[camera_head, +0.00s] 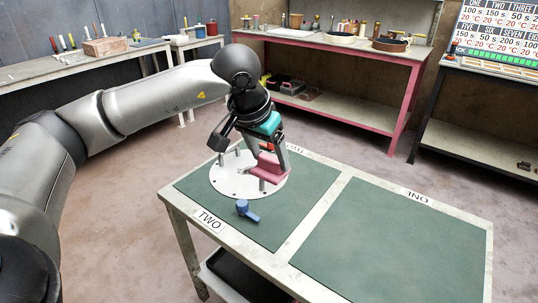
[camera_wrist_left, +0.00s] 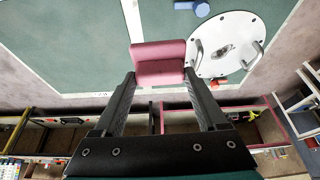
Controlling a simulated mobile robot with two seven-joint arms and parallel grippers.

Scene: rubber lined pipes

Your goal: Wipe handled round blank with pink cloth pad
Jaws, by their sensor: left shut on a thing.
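A white round blank (camera_head: 228,184) with upright handles lies on the left green panel of the table. In the left wrist view the blank (camera_wrist_left: 229,28) shows a dark patch near its middle, between two handles. My left gripper (camera_head: 270,160) points down and is shut on the pink cloth pad (camera_head: 265,171). In the head view the pad overlaps the blank's right part. In the left wrist view the pad (camera_wrist_left: 158,52) appears just beside the blank's edge; I cannot tell whether they touch. My right gripper is not in view.
A blue handled tool (camera_head: 246,210) lies near the blank on the left panel (camera_head: 293,215), marked TWO. The right panel (camera_head: 395,240), marked ONE, is bare. A pink-framed workbench (camera_head: 400,85) with pots and bottles stands behind. A grey bench (camera_head: 75,65) is at the back left.

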